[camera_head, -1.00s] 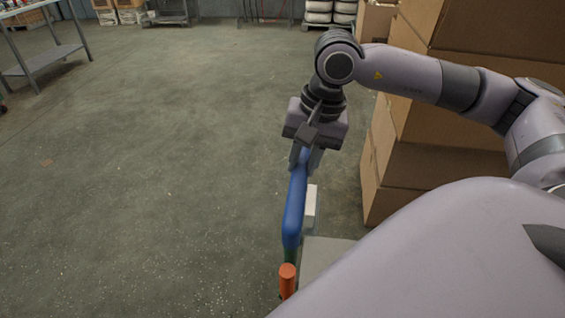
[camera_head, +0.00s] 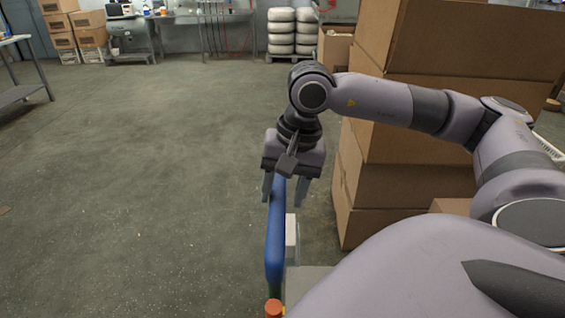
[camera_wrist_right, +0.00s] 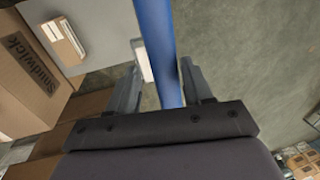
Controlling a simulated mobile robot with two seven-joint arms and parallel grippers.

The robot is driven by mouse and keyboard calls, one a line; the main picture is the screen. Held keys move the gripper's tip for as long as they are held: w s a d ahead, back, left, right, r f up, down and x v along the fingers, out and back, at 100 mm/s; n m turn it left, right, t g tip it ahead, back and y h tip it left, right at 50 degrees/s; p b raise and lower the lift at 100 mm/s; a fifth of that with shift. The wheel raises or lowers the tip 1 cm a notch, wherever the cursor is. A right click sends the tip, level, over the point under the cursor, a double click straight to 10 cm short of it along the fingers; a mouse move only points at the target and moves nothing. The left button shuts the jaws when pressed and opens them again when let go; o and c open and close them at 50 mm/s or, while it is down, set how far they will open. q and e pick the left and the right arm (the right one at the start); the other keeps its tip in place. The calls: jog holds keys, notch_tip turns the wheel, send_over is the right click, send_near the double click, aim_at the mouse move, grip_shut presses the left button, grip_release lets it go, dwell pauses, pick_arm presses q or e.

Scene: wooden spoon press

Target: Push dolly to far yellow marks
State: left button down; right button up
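The dolly's blue handle bar (camera_head: 275,240) runs toward me below my right arm, with an orange end piece (camera_head: 273,308) near the bottom edge. A strip of grey surface (camera_head: 305,283), apparently the dolly's deck, shows beside it; my body hides most of the dolly. My right gripper (camera_head: 285,194) points down at the far end of the bar. Its fingers are spread, one on each side of the bar. The right wrist view shows the bar (camera_wrist_right: 158,50) between the fingers with gaps, so the gripper (camera_wrist_right: 162,85) is open around it. My left gripper and yellow marks are not in view.
Tall stacked cardboard boxes (camera_head: 390,190) stand close on the right. Open concrete floor (camera_head: 140,190) lies ahead and left. A metal table (camera_head: 20,92) stands at left. White stacked sacks (camera_head: 282,35) and a bench (camera_head: 200,18) are at the back.

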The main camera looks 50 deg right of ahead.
jog(key=shift+r, duration=0.1)
notch_tip(320, 180, up, 7)
jog(key=s, duration=0.1)
jog(key=shift+d+p, duration=0.35)
jog(key=shift+d, duration=0.1)
dwell(0.4)
